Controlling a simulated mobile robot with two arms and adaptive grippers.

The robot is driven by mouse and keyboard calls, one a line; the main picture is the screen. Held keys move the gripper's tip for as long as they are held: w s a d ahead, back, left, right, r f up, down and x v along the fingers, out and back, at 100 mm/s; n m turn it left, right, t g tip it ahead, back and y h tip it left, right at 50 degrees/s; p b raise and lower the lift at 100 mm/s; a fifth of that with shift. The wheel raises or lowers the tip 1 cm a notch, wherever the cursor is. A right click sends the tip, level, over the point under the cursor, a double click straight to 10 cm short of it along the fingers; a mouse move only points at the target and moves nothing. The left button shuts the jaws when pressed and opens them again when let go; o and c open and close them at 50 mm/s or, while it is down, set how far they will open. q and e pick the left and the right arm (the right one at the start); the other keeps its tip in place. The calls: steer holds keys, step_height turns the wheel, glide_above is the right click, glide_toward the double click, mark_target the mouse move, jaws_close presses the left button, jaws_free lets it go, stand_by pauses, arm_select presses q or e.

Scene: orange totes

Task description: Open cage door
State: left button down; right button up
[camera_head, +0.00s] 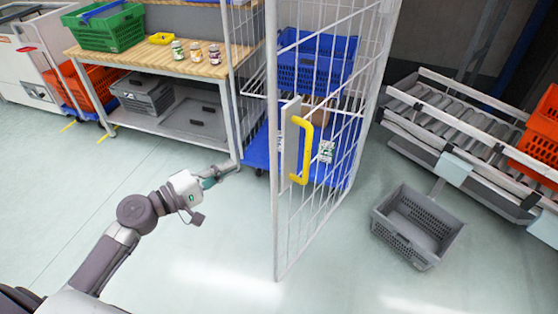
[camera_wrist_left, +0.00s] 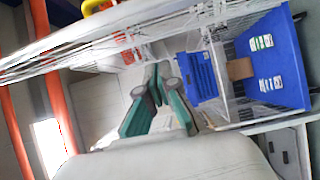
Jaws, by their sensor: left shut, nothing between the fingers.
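The cage door (camera_head: 335,120) is a tall white wire-mesh panel with a yellow handle (camera_head: 302,150) on a grey plate. It stands swung outward at an angle, its free edge toward me, with a gap between that edge and the cage's left post. My left gripper (camera_head: 212,180) is left of the door's free edge, below the handle's height in the picture, and apart from the handle. In the left wrist view its green fingers (camera_wrist_left: 156,85) are together and empty, and the yellow handle (camera_wrist_left: 96,5) shows at the top edge. My right gripper is in no view.
Inside the cage are a blue crate (camera_head: 316,60) and a blue base (camera_head: 258,150). A wooden-topped table (camera_head: 150,60) with jars stands left. A grey crate (camera_head: 418,226) lies on the floor right of the door, before a roller conveyor (camera_head: 455,105). The front floor is clear.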

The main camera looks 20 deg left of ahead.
mark_target(273, 159)
arm_select(q)
steer(key=w+d+p, duration=0.1)
steer(key=w+d, duration=0.1)
steer(key=d, duration=0.1)
steer(key=w+d+p, duration=0.2)
steer(key=d, duration=0.1)
steer(key=w+d+p, duration=0.2)
steer(key=d, duration=0.1)
steer(key=shift+w+r, duration=0.1)
steer(key=shift+w, duration=0.1)
steer(key=shift+d, duration=0.15)
